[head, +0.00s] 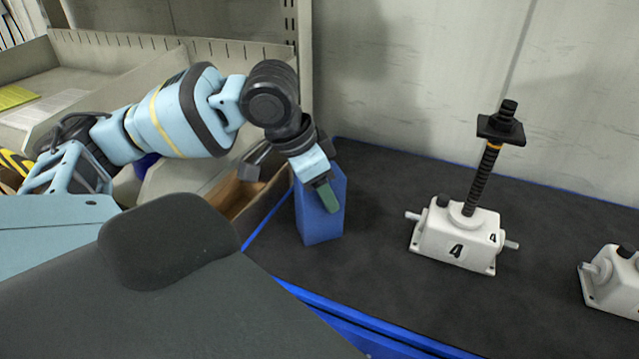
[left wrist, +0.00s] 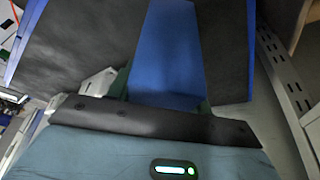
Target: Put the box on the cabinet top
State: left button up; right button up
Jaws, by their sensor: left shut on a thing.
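A blue box (head: 321,222) stands upright at the left end of the dark cabinet top (head: 385,215), which has blue edges. Its foot looks to be on or just over the surface; I cannot tell if it touches. My left gripper (head: 326,185) is at the upper part of the box, shut on it, with one green fingertip in front of its face. In the left wrist view the blue box (left wrist: 168,60) fills the middle, between the fingers, with the dark top (left wrist: 225,40) beyond it. My right gripper is not in view.
A white screw jack (head: 458,238) marked 4 stands on the top to the right, and part of another white jack (head: 612,280) shows at the right edge. An open cardboard box (head: 262,203) and shelving (head: 120,60) lie to the left. A wall rises behind.

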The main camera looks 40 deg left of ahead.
pick_arm(q)
jog(key=shift+s+d+r, duration=0.1)
jog(key=shift+s+d, duration=0.1)
jog(key=shift+d, duration=0.1)
jog(key=o, duration=1.4)
jog(key=shift+a+f, duration=0.1)
jog(key=shift+f, duration=0.1)
jog(key=v, duration=1.2)
jog(key=shift+r, duration=0.15)
